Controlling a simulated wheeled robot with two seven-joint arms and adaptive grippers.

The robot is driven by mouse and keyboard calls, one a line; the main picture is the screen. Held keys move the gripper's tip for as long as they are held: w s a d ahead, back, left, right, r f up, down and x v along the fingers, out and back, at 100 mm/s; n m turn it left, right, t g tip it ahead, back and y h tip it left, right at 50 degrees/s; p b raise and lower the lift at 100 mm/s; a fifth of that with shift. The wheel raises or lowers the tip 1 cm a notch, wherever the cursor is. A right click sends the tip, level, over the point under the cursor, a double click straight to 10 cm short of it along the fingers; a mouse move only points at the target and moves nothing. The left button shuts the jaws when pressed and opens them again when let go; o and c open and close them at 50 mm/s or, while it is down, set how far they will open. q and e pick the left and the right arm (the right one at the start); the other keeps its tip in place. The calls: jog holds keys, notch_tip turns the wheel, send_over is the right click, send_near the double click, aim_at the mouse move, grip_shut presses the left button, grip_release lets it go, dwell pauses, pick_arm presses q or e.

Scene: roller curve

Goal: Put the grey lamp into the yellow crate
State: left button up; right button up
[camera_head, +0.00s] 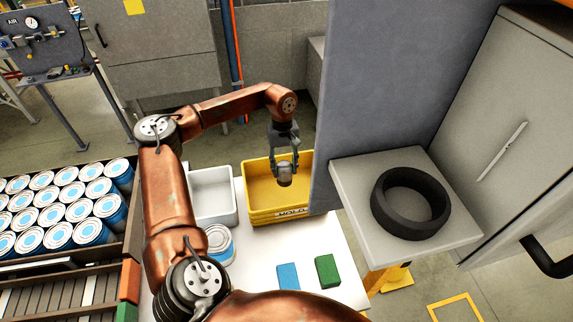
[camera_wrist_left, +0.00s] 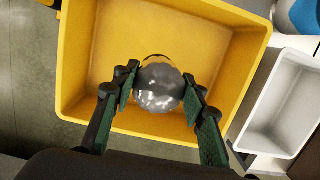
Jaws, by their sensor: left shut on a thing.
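My left gripper (camera_head: 285,170) hangs over the yellow crate (camera_head: 308,170), which stands on the white table. It is shut on the grey lamp (camera_head: 285,180), a small rounded shiny thing. In the left wrist view the lamp (camera_wrist_left: 158,88) sits between the two finger pads of my left gripper (camera_wrist_left: 163,100), with the yellow crate (camera_wrist_left: 85,60) around it in the picture. The crate's floor looks bare around the lamp. I cannot tell whether the lamp touches the floor. My right gripper is not in view.
A white bin (camera_head: 212,195) stands left of the crate. A can (camera_head: 218,243), a blue block (camera_head: 288,276) and a green block (camera_head: 327,270) are on the table (camera_head: 255,260). A grey panel (camera_head: 345,100) rises close right of the crate. A black ring (camera_head: 382,205) lies beyond it.

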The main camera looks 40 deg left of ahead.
aim_at(285, 181)
pick_arm(q)
jog(key=shift+s+f+b, duration=0.25)
jog(key=shift+f+b, duration=0.05)
jog(key=shift+f, duration=0.2)
jog(key=shift+s+f+b, duration=0.25)
jog(key=shift+f, duration=0.25)
jog(key=shift+w+d+f+b, duration=0.1)
jog(key=shift+w+f+b, duration=0.25)
jog(key=shift+f, duration=0.3)
jog(key=shift+w+d+f+b, duration=0.1)
jog(key=shift+w+f+b, duration=0.15)
jog(key=shift+f, duration=0.35)
jog(key=shift+s+a+f+b, duration=0.15)
jog(key=shift+f+b, duration=0.25)
jog(key=shift+f, duration=0.2)
jog(key=shift+s+d+f+b, duration=0.1)
jog(key=shift+f+b, duration=0.25)
jog(key=shift+f, duration=0.25)
jog(key=shift+w+f, duration=0.25)
jog(key=shift+f, duration=0.1)
jog(key=shift+s+a+r, duration=0.1)
jog(key=shift+s, duration=0.1)
jog(key=o, duration=1.3)
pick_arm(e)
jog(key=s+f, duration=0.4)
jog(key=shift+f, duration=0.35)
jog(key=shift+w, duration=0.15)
